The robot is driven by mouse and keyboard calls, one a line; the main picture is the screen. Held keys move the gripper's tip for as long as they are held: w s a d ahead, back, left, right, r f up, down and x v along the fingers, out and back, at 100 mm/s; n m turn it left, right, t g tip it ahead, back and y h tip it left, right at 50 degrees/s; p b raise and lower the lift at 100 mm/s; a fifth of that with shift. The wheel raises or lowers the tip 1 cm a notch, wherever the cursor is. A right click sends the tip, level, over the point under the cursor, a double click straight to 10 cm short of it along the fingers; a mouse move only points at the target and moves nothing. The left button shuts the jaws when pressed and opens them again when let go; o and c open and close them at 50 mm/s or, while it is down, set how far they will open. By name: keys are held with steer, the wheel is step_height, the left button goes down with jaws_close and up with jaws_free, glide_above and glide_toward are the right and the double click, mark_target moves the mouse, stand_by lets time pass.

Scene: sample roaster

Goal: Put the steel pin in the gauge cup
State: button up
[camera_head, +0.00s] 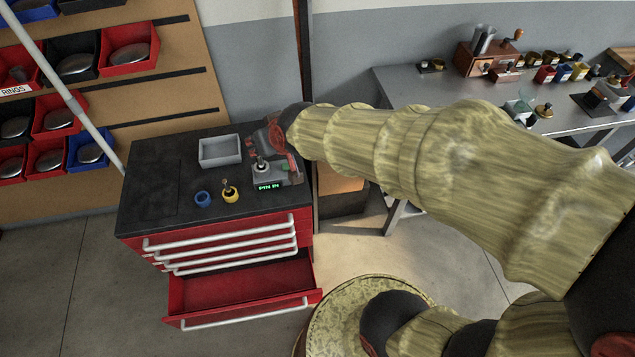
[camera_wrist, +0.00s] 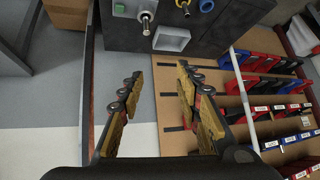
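The gauge (camera_head: 268,180), a grey block with a green lit display, stands at the right of the dark cabinet top. It also shows at the top of the wrist view (camera_wrist: 123,10). A silver pin-like piece (camera_wrist: 146,22) with a darker end stands at the gauge; I cannot tell whether it sits in a cup. A yellow cup (camera_head: 231,196) with a thin upright pin in it (camera_head: 226,184) stands left of the gauge, beside a blue cup (camera_head: 203,199). My gripper (camera_wrist: 158,108) is open and empty. In the head view it (camera_head: 274,142) is above and behind the gauge, partly hidden.
A grey open tray (camera_head: 220,152) sits at the back of the cabinet top (camera_head: 150,190). The bottom red drawer (camera_head: 240,290) stands open. A pegboard with bins (camera_head: 60,115) is at the left. A grey bench (camera_head: 420,90) with several items is at the right.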

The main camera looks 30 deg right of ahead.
steer(key=s+d+r+g, duration=0.1)
steer(key=s+r, duration=0.2)
steer(key=s, duration=0.7)
steer(key=s+d+r+g, duration=0.1)
steer(key=s+r, duration=0.2)
steer(key=s, duration=0.7)
steer(key=shift+s+d+r+g+h, duration=0.15)
steer(key=shift+s+d+g+h, duration=0.2)
steer(key=shift+g+h, duration=0.05)
steer(key=shift+c, duration=0.7)
